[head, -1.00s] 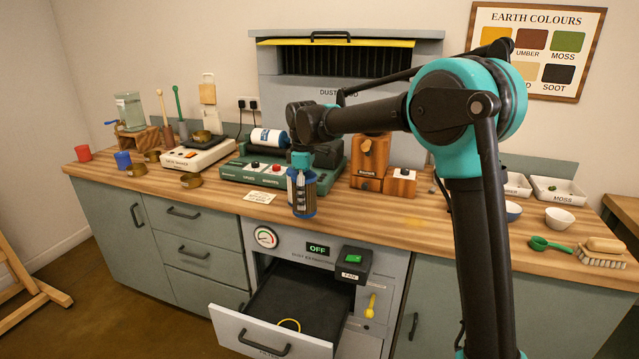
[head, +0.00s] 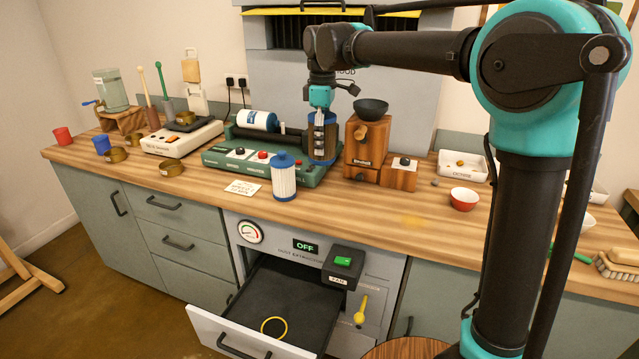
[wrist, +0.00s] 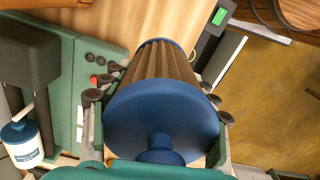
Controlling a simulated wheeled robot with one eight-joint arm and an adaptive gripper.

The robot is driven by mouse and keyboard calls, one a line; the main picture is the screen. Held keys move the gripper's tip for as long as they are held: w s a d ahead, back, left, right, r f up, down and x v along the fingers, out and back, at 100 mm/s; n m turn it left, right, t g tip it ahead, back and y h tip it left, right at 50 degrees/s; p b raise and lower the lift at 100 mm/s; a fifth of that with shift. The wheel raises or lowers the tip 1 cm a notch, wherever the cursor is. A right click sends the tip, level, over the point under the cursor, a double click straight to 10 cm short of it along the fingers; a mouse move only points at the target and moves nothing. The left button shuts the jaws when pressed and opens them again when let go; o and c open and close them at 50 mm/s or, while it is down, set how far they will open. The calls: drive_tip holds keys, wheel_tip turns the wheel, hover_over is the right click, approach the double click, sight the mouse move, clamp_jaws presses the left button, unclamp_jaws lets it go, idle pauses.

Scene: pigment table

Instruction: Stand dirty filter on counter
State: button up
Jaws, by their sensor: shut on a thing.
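My gripper (head: 321,112) is shut on the dirty filter (head: 322,142), a cylinder with brown pleats and blue end caps. In the wrist view the dirty filter (wrist: 165,75) sits upright between my fingers, its large blue cap towards the camera. In the head view it hangs by the right end of the green roller mill, left of the wooden grinder. I cannot tell whether its base touches the wooden counter (head: 400,222). A white pleated filter with blue caps (head: 283,178) stands upright on the counter, in front of the mill.
The green mill (head: 225,158) bears a white-and-blue jar (head: 257,120). The wooden grinder (head: 366,140) stands close right of my gripper. The extractor drawer (head: 290,300) is open below, with a yellow ring (head: 274,327) in it. Counter right of the white filter is clear.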

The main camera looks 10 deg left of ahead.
wheel_tip(320, 180, down, 15)
drive_tip(key=shift+f, duration=0.1)
idle(0.4)
drive_tip(key=o, duration=1.3)
drive_tip(key=shift+f, duration=0.1)
wheel_tip(320, 180, up, 12)
drive_tip(key=shift+r, duration=0.15)
